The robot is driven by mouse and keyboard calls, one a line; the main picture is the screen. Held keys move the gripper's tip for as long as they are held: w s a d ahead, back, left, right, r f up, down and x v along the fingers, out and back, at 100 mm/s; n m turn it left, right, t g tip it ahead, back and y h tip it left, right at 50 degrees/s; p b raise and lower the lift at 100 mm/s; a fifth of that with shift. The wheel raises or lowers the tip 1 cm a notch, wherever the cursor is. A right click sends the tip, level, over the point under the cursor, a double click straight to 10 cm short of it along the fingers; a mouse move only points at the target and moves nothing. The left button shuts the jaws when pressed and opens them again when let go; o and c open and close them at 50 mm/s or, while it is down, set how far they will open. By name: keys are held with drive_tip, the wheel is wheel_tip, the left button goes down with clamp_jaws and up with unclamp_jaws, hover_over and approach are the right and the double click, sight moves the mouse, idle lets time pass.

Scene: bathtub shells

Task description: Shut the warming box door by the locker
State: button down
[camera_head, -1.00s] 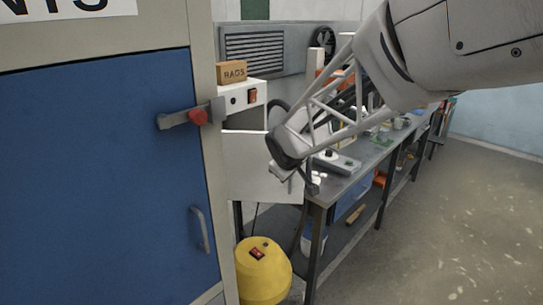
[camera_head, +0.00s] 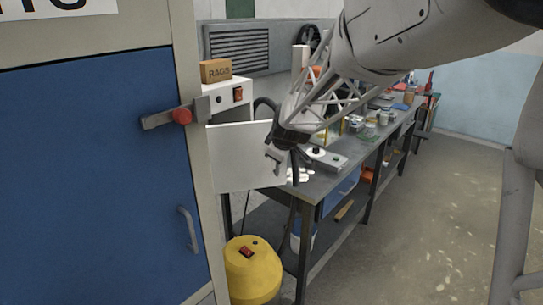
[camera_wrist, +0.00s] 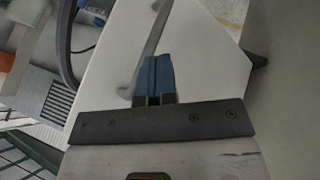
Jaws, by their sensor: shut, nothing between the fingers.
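The warming box (camera_head: 232,92) is a white box on the bench beside the blue locker (camera_head: 85,170). Its white door (camera_head: 238,158) stands open, swung out toward me past the locker's edge. My gripper (camera_head: 284,152) is at the door's free edge in the head view, its fingertips hard to make out there. In the wrist view my gripper (camera_wrist: 155,78) is shut and empty, its blue fingers in front of the white door (camera_wrist: 112,70). A grey bar handle (camera_wrist: 160,28) on the door runs close by the fingers; I cannot tell whether they touch it.
The locker's latch with a red knob (camera_head: 181,116) juts toward the box. A carton marked RAGS (camera_head: 215,71) sits on the box. A yellow drum (camera_head: 252,272) stands below the door. The bench (camera_head: 330,182) holds several items. Floor at right is clear.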

drive_tip(key=shift+w+n+y, duration=0.3)
drive_tip(key=shift+w+n, duration=0.3)
drive_tip(key=shift+w, duration=1)
drive_tip(key=w+a+n+g+y, duration=0.1)
drive_tip(key=w+a+n, duration=0.1)
drive_tip(key=w, duration=0.5)
drive_tip(key=w+a+n+g+y, duration=0.1)
drive_tip(key=w+a+n+y, duration=0.1)
drive_tip(key=w, duration=0.6)
drive_tip(key=shift+a+n+g, duration=0.3)
drive_tip(key=shift+a+n, duration=0.3)
drive_tip(key=shift+n, duration=0.5)
drive_tip(key=shift+a+r, duration=0.1)
drive_tip(key=shift+r, duration=0.1)
drive_tip(key=shift+r, duration=0.1)
drive_tip(key=v, duration=0.9)
drive_tip(key=shift+s+d, duration=0.4)
drive_tip(key=shift+d, duration=0.1)
